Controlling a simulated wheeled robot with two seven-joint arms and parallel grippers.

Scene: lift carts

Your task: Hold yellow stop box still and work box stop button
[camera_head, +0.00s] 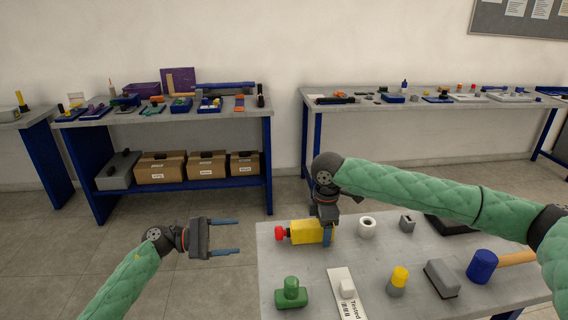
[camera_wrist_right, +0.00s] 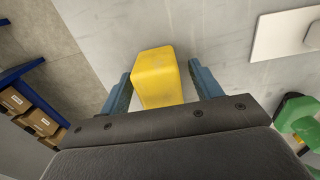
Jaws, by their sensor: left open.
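The yellow stop box (camera_head: 305,232) lies near the far left corner of the front table, with its red stop button (camera_head: 281,233) facing left, off the table's edge. My right gripper (camera_head: 326,232) comes down over the box's right end. In the right wrist view the yellow box (camera_wrist_right: 157,78) sits between the two blue fingers of my right gripper (camera_wrist_right: 160,80); whether both touch it I cannot tell. The button is hidden in that view. My left gripper (camera_head: 238,236) is open and empty, left of the button, with its fingers pointing right towards the table.
On the front table (camera_head: 272,262) are a green button block (camera_head: 291,294), a labelled white plate (camera_head: 346,292), a white ring (camera_head: 367,227), a yellow-topped cylinder (camera_head: 399,280) and a blue mallet (camera_head: 482,266). Benches with tools stand along the back wall. Free floor lies left of the table.

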